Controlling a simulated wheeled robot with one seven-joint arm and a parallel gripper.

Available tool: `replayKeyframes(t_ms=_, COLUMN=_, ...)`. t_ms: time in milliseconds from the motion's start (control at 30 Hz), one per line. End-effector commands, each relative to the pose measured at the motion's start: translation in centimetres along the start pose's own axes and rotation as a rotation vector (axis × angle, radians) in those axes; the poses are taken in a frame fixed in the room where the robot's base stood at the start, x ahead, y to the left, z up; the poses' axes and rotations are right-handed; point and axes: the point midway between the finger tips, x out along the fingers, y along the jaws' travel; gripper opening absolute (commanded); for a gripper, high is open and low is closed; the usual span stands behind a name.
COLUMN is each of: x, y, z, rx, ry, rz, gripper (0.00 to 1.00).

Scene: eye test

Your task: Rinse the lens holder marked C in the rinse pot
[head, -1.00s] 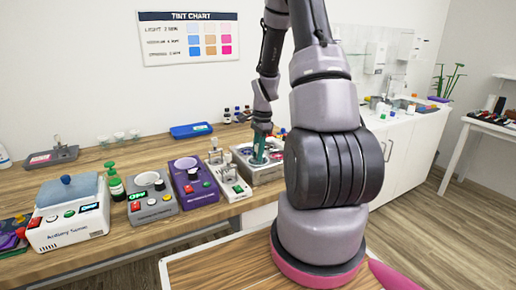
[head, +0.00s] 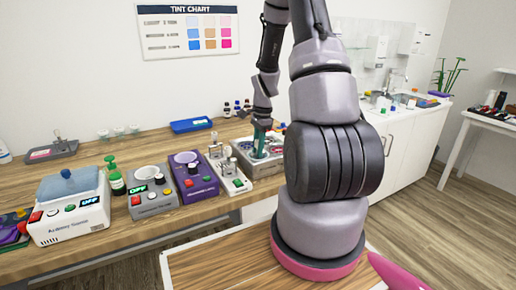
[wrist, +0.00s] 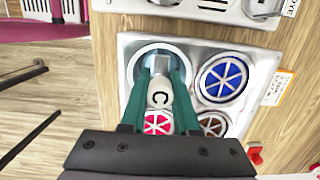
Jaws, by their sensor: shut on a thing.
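My gripper (wrist: 160,72) has green fingers shut on the pale lens holder marked C (wrist: 160,94), seen in the wrist view. The fingers point into the upper left pot (wrist: 135,62) of a metal tray unit (wrist: 205,48). This pot has a white rim and looks clear or pale blue inside; no label on it is readable. A pale lens-like piece shows between the fingertips, at or in the pot. I cannot tell how deep it sits. In the head view my gripper (head: 260,144) is down at the tray unit (head: 270,168), partly hidden by my arm.
The tray unit also holds a blue pot (wrist: 223,77), a pink pot (wrist: 158,123) and a brown pot (wrist: 213,125). A white device (head: 232,182), a purple device (head: 195,178) and a grey device (head: 152,192) stand left of it. A blue tray (head: 191,125) lies behind.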

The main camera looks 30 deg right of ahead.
Motion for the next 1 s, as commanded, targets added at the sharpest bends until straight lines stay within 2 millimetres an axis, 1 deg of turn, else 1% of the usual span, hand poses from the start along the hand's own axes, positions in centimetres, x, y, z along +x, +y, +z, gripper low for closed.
replayKeyframes(t_ms=433, x=0.67, y=0.00, z=-0.09, rx=-0.001, ry=0.001, rz=0.000, gripper=0.00)
replayKeyframes(t_ms=1000, x=0.34, y=0.00, z=-0.05, rx=0.000, ry=0.000, rz=0.000, gripper=0.00)
